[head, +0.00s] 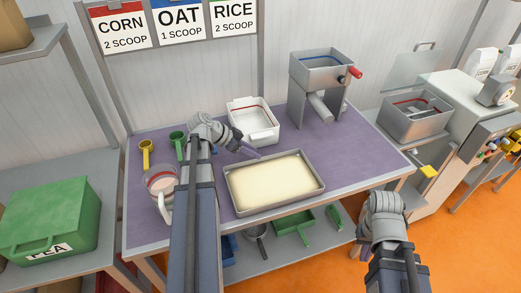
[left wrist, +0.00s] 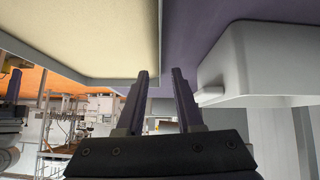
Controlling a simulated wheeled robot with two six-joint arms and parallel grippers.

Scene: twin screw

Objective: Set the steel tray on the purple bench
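The steel tray (head: 276,207), filled with a level pale cream layer, lies flat on the purple bench (head: 365,150), close to its front edge. I cannot tell whether it touches the bench all along. In the left wrist view the tray's wall (left wrist: 115,83) shows at upper left.
A white tub (head: 253,120) stands behind the tray, close to my left gripper. A steel hopper with a red handle (head: 320,75) stands at the back right. Yellow (head: 146,152) and green (head: 178,142) scoops and a jug (head: 160,182) are at left. The bench's right part is clear.

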